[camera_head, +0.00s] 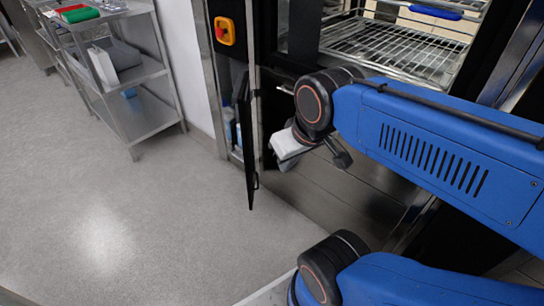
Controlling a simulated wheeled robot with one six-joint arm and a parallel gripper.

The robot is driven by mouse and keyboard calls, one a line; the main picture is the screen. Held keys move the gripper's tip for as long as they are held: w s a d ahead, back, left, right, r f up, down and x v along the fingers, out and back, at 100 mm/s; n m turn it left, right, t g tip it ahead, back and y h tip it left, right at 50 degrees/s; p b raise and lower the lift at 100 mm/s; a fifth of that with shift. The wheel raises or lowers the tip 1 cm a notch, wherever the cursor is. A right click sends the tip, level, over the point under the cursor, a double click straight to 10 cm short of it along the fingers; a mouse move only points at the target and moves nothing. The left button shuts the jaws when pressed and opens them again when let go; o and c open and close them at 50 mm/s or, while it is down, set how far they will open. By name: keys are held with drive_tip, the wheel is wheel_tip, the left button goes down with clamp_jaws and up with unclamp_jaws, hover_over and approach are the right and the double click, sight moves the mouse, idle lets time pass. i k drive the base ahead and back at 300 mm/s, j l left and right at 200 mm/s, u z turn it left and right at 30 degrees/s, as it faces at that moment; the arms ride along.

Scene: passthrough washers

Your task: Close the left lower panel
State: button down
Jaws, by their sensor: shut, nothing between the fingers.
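The left lower panel (247,145) is a narrow dark door on the front of the washer. It stands swung open towards me and I see it nearly edge-on, with a small handle near its lower end. Behind it, part of a narrow compartment (234,128) shows, with pale bluish things inside. My gripper (287,160) is just right of the panel, in front of the washer's steel lower front (345,192). It is shut and empty. A gap shows between it and the panel in the picture; its fingertips are small and hard to make out.
The washer's upper chamber is open, with a wire rack (390,48) inside. A red and yellow switch (224,30) sits above the panel. A steel shelf cart (125,75) stands at the left by the wall. The grey floor (110,215) left of the panel is clear.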

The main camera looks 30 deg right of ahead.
sight(243, 96)
drive_tip(key=k+l, duration=1.05)
drive_tip(key=k, duration=0.15)
drive_tip(key=i+j, duration=0.25)
drive_tip(key=i, duration=0.2)
drive_tip(key=i+j, duration=0.2)
drive_tip(key=i, duration=0.25)
